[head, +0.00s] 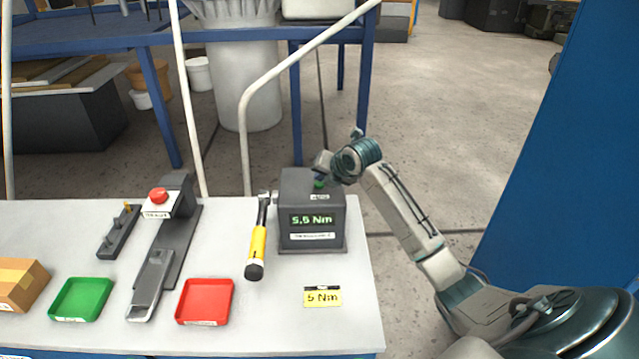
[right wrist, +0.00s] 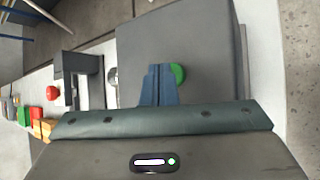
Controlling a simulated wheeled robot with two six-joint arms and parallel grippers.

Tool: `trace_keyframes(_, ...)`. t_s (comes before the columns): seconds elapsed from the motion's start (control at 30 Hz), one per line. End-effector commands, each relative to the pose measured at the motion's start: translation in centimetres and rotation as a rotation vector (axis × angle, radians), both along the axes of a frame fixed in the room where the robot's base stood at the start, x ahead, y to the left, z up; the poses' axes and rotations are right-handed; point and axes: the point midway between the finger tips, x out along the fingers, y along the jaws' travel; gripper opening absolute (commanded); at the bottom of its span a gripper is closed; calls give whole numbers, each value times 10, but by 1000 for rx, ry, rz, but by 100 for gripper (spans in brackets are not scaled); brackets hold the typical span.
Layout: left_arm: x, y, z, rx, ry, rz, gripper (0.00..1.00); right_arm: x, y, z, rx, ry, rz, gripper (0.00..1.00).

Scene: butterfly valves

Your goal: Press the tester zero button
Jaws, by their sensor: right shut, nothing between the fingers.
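The tester (head: 312,240) is a dark grey box near the right end of the white bench. Its green display appears to read 5.5 Nm. A green button sits on its top face; it shows in the right wrist view (right wrist: 179,74) and partly in the head view (head: 319,184). My right gripper (head: 321,177) is over the tester's top. In the right wrist view its blue fingers (right wrist: 158,72) are shut and empty, beside the button and overlapping its left edge. I cannot tell whether they touch it. My left gripper is not in view.
A yellow 5 Nm card (head: 322,298) lies in front. Left are a red tray (head: 232,300), a green tray (head: 107,299) and a grey device with a red button (head: 158,195).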

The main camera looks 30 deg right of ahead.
Motion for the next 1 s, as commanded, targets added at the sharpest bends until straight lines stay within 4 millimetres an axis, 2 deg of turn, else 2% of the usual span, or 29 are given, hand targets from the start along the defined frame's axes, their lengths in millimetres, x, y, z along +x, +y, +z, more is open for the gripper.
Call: trace_keyframes(1.0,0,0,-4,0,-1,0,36,0,0,-10,0,1,1,0)
